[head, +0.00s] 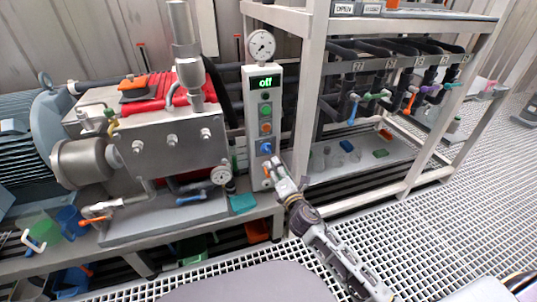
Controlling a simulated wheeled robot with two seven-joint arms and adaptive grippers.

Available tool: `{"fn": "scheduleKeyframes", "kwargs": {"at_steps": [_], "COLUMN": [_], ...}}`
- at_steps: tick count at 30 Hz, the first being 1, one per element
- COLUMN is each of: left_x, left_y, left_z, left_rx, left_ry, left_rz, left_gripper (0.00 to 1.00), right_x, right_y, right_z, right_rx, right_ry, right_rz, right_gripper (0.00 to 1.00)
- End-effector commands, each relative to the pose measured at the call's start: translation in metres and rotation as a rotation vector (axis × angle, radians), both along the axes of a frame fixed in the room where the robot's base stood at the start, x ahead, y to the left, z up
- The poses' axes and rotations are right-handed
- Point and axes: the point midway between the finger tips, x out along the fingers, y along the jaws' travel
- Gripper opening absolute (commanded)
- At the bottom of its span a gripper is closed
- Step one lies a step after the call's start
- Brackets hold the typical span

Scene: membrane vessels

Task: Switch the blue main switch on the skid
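The control box (262,120) is a pale upright panel on the skid, with a lit display (263,82) that reads "off". The blue main switch (265,148) is the lowest of its coloured controls; which way its knob points is too small to tell. My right gripper (271,166) is just below the blue switch, in front of the lower panel. Whether it touches the panel, and whether its fingers are open or shut, I cannot tell. My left gripper is not in view.
Above the blue switch sit an orange control (265,128) and green ones (265,109). A gauge (261,45) tops the box. A metal pump block (175,145) stands left. A rack post (309,100) rises close on the right. Grating floor (440,220) is open at the right.

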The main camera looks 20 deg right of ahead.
Motion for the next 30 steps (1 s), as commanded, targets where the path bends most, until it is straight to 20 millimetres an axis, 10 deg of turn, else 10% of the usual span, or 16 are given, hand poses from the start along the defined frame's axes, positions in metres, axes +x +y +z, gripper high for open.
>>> {"fn": "scheduleKeyframes", "kwargs": {"at_steps": [30], "left_x": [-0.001], "left_y": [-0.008], "left_z": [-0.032], "left_rx": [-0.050], "left_ry": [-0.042], "left_rz": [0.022], "left_gripper": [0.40], "right_x": [0.077], "right_y": [0.003], "right_z": [-0.001], "right_rx": [-0.001], "right_ry": [0.000], "right_rz": [0.000], "right_gripper": [0.62]}}
